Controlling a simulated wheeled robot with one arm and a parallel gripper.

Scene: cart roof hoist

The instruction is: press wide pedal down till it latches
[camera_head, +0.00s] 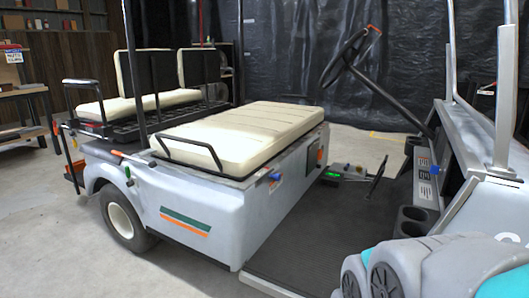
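The cart's floor well is at the right of the head view. A dark, tilted, plate-like part (377,177) stands up from the far part of the floor; it looks like a pedal, but I cannot tell whether it is the wide one or whether it is latched. A small grey unit with a green light (332,175) sits to its left, by the seat base. My gripper is not in view; only grey and teal parts of my arm show at the bottom right, at the near side of the cart.
The cart has a cream front seat (245,135) with a black side rail (188,145), and a rear seat (140,104). A steering wheel (345,57) on a slanted column hangs over the floor well. The dark floor mat (325,235) is clear. Cup holders (411,220) line the dash at right.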

